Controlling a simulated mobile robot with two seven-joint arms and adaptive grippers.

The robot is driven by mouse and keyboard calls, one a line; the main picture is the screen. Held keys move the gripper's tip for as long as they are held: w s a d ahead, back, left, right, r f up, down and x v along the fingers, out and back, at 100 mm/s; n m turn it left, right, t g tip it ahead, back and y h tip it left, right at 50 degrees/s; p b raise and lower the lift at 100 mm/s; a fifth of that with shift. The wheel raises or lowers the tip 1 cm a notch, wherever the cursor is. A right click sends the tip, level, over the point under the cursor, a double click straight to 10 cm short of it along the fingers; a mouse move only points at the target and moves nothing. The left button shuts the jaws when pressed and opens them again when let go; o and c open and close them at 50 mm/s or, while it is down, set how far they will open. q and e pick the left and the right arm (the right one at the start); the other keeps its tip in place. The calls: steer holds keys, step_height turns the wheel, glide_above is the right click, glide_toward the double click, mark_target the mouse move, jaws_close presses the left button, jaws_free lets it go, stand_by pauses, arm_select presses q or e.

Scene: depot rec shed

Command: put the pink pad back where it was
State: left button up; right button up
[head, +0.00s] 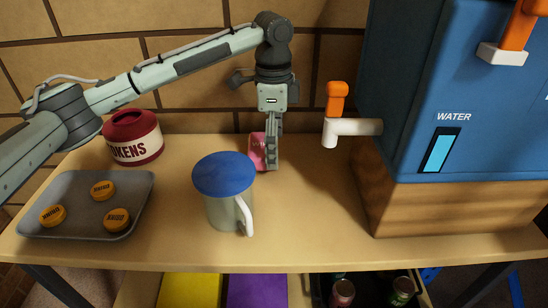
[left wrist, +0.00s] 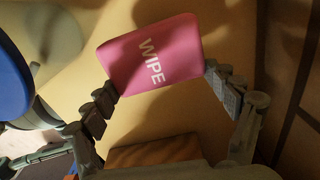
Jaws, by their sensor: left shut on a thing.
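The pink pad (head: 256,147), marked WIPE, is at the back middle of the table, behind and right of the lidded mug. It shows whole in the left wrist view (left wrist: 150,57). My left gripper (head: 271,163) points down and is shut on the pad, with one finger at each side of it in the left wrist view (left wrist: 161,80). The pad stands roughly upright in the head view. I cannot tell whether its lower edge touches the table. My right gripper is not in view.
A mug with a blue lid (head: 224,174) stands front middle. A grey tray (head: 75,186) with orange tokens lies left, before a red jar (head: 133,136). A blue water dispenser (head: 450,110) with a white tap (head: 350,128) stands right. The table's front right is clear.

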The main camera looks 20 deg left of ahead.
arm_select(q)
step_height(320, 180, down, 4)
steer(key=shift+r, duration=0.15)
steer(key=o, duration=1.4)
step_height(320, 180, up, 12)
steer(key=shift+a, duration=0.1)
